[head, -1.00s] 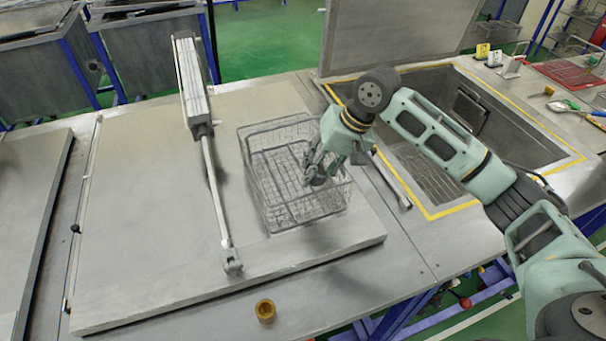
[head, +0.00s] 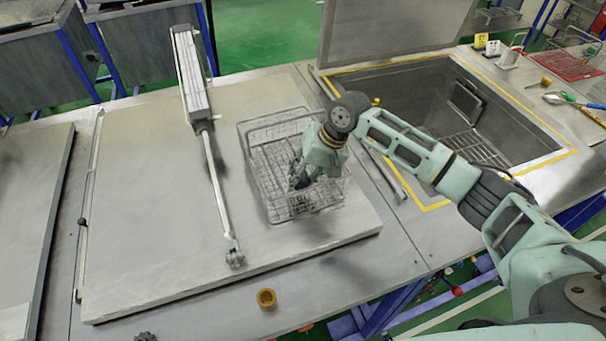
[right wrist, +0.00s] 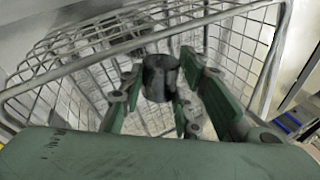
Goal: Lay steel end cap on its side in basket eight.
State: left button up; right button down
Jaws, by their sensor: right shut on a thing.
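The wire basket (head: 262,190) stands on a closed grey lid in the head view. No number is readable on it. My right gripper (head: 300,180) reaches into the basket area from the right, pointing down. In the right wrist view, a short dark cylinder, which looks like the steel end cap (right wrist: 160,78), sits between the fingers of my right gripper (right wrist: 165,90). They are shut on it, with the basket's wire walls (right wrist: 60,75) around and behind. Whether the cap touches the basket floor cannot be told. My left gripper is out of view.
A pneumatic cylinder with its rod (head: 215,180) lies along the lid left of the basket. A brass-coloured ring (head: 266,298) and a dark knobbed part (head: 145,337) are on the front bench strip. An open yellow-edged tank (head: 480,130) is at the right.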

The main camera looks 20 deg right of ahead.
jog(key=shift+f, duration=0.45)
jog(key=c, duration=1.3)
grip_release()
